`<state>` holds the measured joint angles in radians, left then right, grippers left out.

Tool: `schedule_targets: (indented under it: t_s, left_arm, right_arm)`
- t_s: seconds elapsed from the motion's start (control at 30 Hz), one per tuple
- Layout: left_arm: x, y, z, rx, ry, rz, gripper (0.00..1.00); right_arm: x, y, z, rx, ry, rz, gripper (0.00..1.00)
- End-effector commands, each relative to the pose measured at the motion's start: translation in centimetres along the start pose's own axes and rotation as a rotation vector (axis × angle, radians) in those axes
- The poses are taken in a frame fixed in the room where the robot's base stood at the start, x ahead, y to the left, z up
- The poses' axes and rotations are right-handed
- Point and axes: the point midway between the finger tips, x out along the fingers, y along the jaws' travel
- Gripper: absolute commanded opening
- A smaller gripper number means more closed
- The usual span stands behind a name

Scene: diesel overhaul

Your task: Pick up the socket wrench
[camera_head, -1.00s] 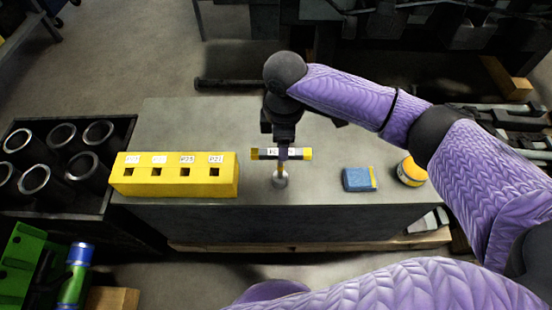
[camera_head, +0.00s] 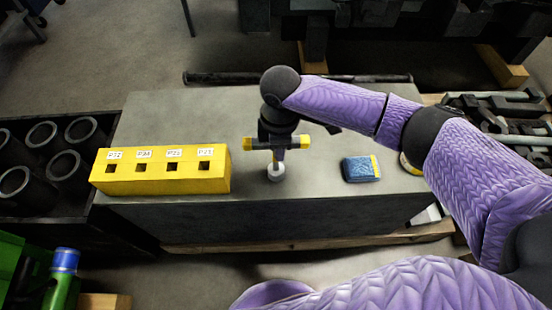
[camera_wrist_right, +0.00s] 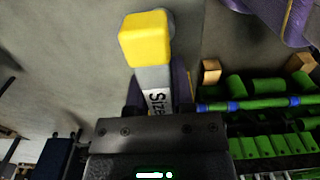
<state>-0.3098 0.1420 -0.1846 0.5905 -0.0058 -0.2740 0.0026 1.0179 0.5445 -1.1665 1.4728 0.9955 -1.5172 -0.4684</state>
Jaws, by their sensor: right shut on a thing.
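The socket wrench (camera_head: 247,143) is a T-shaped tool with a grey crossbar, yellow ends and a pale round socket (camera_head: 276,173) at the bottom of its stem. It stands upright near the front of the grey bench, right of the yellow block. My right gripper (camera_head: 278,138) comes from above and is shut on the middle of the crossbar. I cannot tell whether the socket touches the bench. In the right wrist view, a yellow end (camera_wrist_right: 147,38) and part of a "Size" label show beyond the gripper body. My left gripper is not in view.
A yellow block with several labelled square holes (camera_head: 160,187) sits on the left of the grey bench (camera_head: 180,115). A blue sponge-like block (camera_head: 358,170) lies to the right, beside a partly hidden orange-and-white round item (camera_head: 410,165). A bin of metal cylinders (camera_head: 100,212) stands left.

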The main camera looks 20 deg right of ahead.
Motion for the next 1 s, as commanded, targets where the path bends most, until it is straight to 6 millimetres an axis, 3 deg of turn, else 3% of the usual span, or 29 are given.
schedule_targets:
  t_s: [0.47, 1.0]
  left_arm:
    - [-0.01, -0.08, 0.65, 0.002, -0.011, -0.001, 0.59]
    - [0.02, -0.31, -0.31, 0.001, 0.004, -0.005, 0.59]
  right_arm:
    - [0.02, 0.00, 0.00, 0.000, 0.000, 0.000, 0.00]
    - [0.03, -0.01, 0.00, 0.000, 0.000, 0.000, 0.00]
